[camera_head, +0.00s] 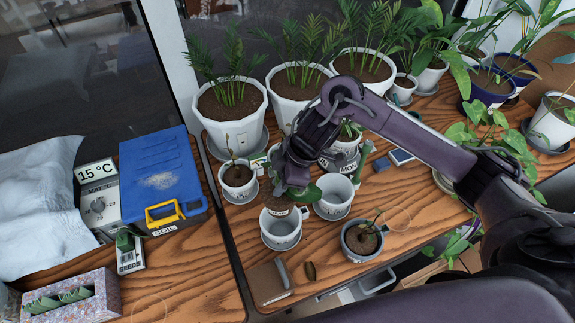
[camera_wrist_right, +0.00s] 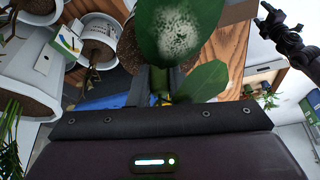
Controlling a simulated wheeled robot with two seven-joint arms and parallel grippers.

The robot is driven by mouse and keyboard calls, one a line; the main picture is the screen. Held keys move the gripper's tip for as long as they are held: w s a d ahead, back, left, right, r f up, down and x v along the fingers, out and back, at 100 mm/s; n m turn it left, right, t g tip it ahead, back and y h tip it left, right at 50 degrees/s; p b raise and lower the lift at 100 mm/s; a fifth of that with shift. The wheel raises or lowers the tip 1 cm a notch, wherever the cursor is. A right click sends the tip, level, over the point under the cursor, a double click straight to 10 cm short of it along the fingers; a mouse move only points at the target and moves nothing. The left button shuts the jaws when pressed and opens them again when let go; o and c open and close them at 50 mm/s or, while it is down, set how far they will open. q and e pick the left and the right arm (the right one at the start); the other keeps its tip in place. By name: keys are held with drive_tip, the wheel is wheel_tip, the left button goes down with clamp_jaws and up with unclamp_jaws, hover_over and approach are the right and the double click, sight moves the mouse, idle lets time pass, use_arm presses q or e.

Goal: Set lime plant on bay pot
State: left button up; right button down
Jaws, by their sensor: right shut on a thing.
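My right gripper (camera_head: 290,185) is shut on the lime plant, holding it by the stem. The plant's dark soil ball (camera_head: 278,205) hangs at the mouth of a white pot (camera_head: 281,230) on a saucer. I cannot read that pot's label or tell whether the ball touches its rim. In the right wrist view a large leaf (camera_wrist_right: 180,32) with a pale patch covers much of the plant. A dark jointed part at the top right there looks like my left gripper (camera_wrist_right: 287,38); its jaws are unclear.
An empty white pot (camera_head: 334,196) stands close right, and a grey pot with a seedling (camera_head: 361,240) stands nearer. A small potted seedling (camera_head: 238,180) is behind left. Large palms (camera_head: 231,104) line the back. A blue case (camera_head: 160,178) lies left. Bare wood is free at right.

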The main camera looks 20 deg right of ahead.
drive_tip(key=shift+s+a+r, duration=0.1)
drive_tip(key=shift+s+r, duration=0.05)
drive_tip(key=shift+p, duration=0.3)
wheel_tip(320, 180, down, 5)
drive_tip(key=b, duration=0.3)
drive_tip(key=shift+f+b, duration=0.3)
drive_tip(key=shift+f, duration=0.2)
use_arm(q)
drive_tip(key=f, duration=0.3)
drive_tip(key=shift+s+a, duration=0.15)
drive_tip(key=shift+s, duration=0.1)
drive_tip(key=shift+a+r+p, duration=0.1)
drive_tip(key=shift+r+p, duration=0.5)
drive_tip(key=shift+p, duration=0.05)
idle(0.4)
